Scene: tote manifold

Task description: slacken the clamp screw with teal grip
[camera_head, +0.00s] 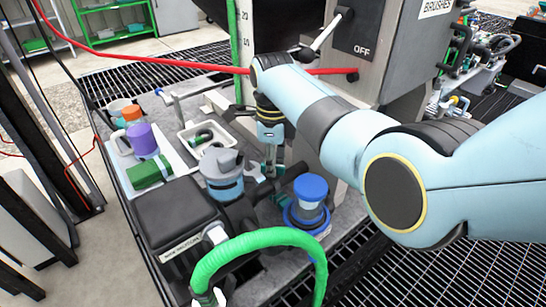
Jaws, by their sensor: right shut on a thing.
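My right gripper (270,170) points straight down behind the grey-blue capped fitting, at the end of the pale blue arm that comes in from the right. Its fingers are small in the picture and look closed at the clamp screw's teal grip (256,174). My left gripper is not in the picture.
A grey-blue capped fitting (221,172) and a blue-capped fitting (309,200) stand close by. A green hose (255,240) arches in front. A black box (175,220) and a white tray (206,139) lie left. A grey cabinet (400,50) with a lever stands behind.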

